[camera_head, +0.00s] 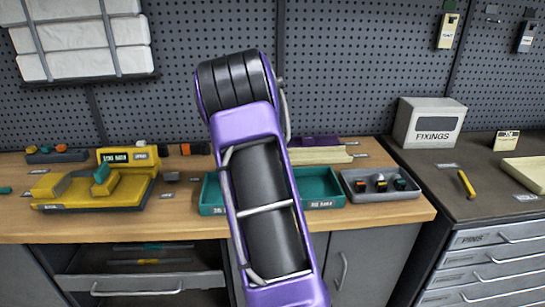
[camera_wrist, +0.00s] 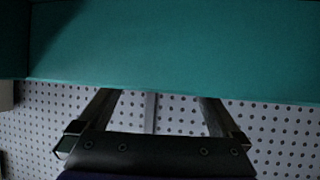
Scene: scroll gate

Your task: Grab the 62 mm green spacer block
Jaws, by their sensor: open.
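A small teal-green block (camera_head: 102,174) sits on the yellow fixture at the left of the bench in the head view; I cannot tell its size or whether it is the 62 mm spacer. A teal tray (camera_head: 211,193) stands mid-bench, largely hidden behind my purple arm. My gripper is hidden behind the arm in the head view. In the wrist view my gripper (camera_wrist: 158,98) is open, with its two fingers apart and nothing seen between them. A broad teal surface (camera_wrist: 170,50) fills the top, close by the fingertips; I cannot tell whether it is the tray or whether they touch.
A yellow fixture (camera_head: 80,194) stands left on the wooden bench. A grey tray (camera_head: 372,198) with small parts is right of the teal tray. A dark bench with a FIXINGS box (camera_head: 430,124) is farther right. Pegboard (camera_head: 345,60) rises behind.

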